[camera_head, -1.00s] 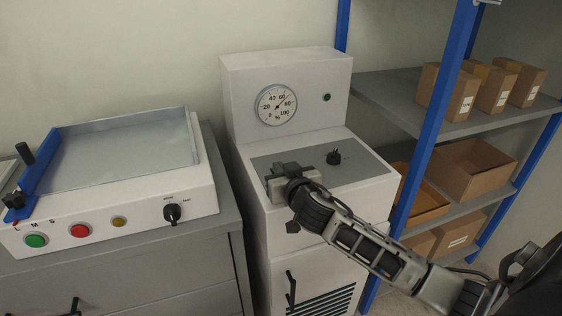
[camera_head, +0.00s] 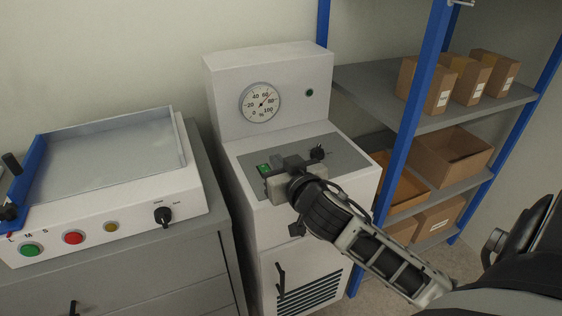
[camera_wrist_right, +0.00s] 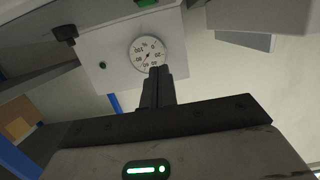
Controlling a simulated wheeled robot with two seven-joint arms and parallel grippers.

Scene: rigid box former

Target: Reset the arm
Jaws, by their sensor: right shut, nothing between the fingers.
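My right arm comes in from the lower right of the head view. Its gripper (camera_head: 292,163) is above the grey top panel (camera_head: 335,165) of the white machine with a dial. In the right wrist view the two dark fingers (camera_wrist_right: 157,86) are together with nothing between them. A lit green switch (camera_head: 264,169) shows on the panel just left of the gripper. A black knob (camera_head: 318,152) is just beyond the gripper to the right. Whether the fingers touch the panel cannot be told. My left gripper is not in view.
The round dial (camera_head: 260,103) and a small green lamp (camera_head: 309,92) are on the machine's upright back. A white tray device (camera_head: 95,205) with coloured buttons stands on a grey cabinet at left. A blue-post shelf (camera_head: 408,125) with cardboard boxes stands at right.

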